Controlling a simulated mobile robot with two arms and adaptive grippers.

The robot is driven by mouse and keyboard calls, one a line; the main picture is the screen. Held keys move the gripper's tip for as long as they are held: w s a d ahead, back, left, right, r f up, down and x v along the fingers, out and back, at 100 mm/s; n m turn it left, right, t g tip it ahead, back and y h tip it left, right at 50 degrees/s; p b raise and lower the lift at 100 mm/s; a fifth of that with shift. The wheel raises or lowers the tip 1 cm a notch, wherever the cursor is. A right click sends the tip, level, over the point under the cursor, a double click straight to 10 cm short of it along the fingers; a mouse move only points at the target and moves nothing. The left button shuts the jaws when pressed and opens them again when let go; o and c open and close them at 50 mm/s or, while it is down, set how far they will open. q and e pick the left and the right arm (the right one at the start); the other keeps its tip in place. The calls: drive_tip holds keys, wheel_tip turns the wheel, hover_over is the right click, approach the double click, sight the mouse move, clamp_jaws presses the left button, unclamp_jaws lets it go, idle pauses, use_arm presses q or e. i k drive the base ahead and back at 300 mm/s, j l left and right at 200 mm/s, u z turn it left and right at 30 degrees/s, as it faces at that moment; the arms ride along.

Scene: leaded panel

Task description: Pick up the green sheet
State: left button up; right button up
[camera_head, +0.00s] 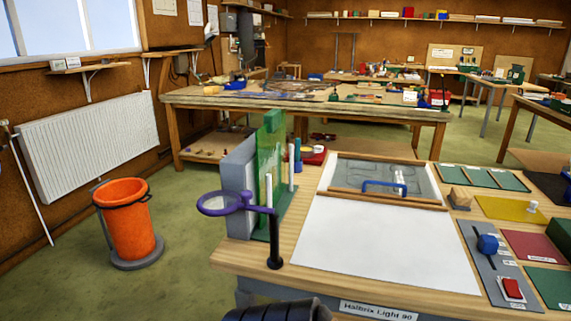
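A translucent green sheet (265,160) stands upright at the left end of the near workbench, beside a grey upright block (238,185). A white post stands close to its right side, and a purple-rimmed magnifier (222,203) is in front of its lower part. The sheet's lower edge is partly hidden.
A white sheet (375,245) covers the bench's middle, below a framed panel (385,178) with a blue handle. A yellow sheet (508,208), a red sheet (531,246) and a grey switch panel (488,262) lie right. An orange bucket (128,222) stands on the floor.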

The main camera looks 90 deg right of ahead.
sight(270, 140)
drive_tip(key=z, duration=2.7)
